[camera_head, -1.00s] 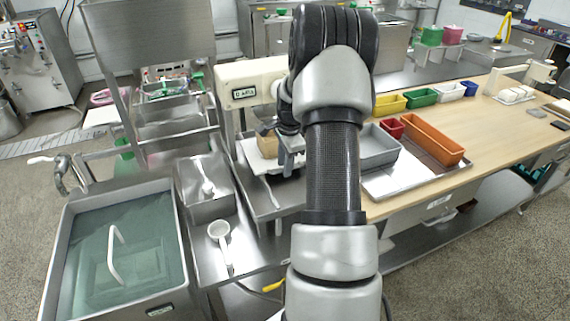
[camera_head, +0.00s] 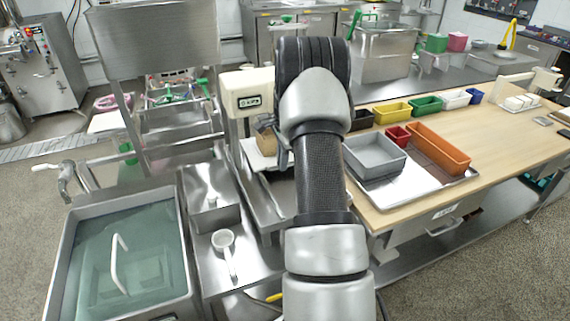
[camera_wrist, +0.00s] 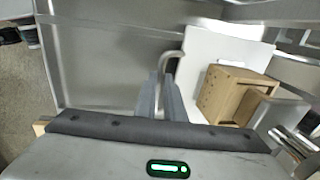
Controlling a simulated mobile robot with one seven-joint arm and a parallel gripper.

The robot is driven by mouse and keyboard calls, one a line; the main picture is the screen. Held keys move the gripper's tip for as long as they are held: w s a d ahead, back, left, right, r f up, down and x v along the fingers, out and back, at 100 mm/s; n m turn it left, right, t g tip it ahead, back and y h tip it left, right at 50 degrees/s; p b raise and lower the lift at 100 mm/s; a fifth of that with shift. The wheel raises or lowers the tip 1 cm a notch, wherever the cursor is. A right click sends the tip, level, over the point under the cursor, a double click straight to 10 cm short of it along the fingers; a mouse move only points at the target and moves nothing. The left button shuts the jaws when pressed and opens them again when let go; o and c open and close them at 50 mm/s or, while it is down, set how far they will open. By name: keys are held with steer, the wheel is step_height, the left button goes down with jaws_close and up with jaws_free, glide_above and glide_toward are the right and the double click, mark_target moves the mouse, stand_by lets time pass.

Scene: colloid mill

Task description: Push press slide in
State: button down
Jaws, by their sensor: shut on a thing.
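The press (camera_head: 248,90) is a cream machine left of my arm in the head view. A wooden block-like box (camera_head: 266,138) sits on the white plate of the press slide (camera_head: 257,157) under its head. In the wrist view the box (camera_wrist: 232,92) rests on the white plate (camera_wrist: 205,46), right of my fingers. My gripper (camera_wrist: 167,82) is shut on a curved metal handle (camera_wrist: 172,56) beside the plate. How the handle joins the slide is hard to make out. In the head view my arm hides most of my gripper and the handle.
A water-filled sink (camera_head: 150,235) with a lid stands at front left. A white ladle (camera_head: 224,243) lies on the steel counter beside it. On the right, a grey tub (camera_head: 375,157) and an orange bin (camera_head: 438,147) stand on a metal tray (camera_head: 403,192) on the wooden table.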

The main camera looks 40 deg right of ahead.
steer(key=shift+w+r, duration=0.15)
steer(key=shift+w, duration=0.1)
steer(key=c, duration=1.8)
jaws_free()
steer(key=shift+c, duration=0.2)
steer(key=s+r+p, duration=0.3)
steer(key=r+p, duration=0.6)
steer(key=r, duration=0.8)
steer(key=shift+a+p, duration=0.35)
steer(key=shift+s, duration=0.1)
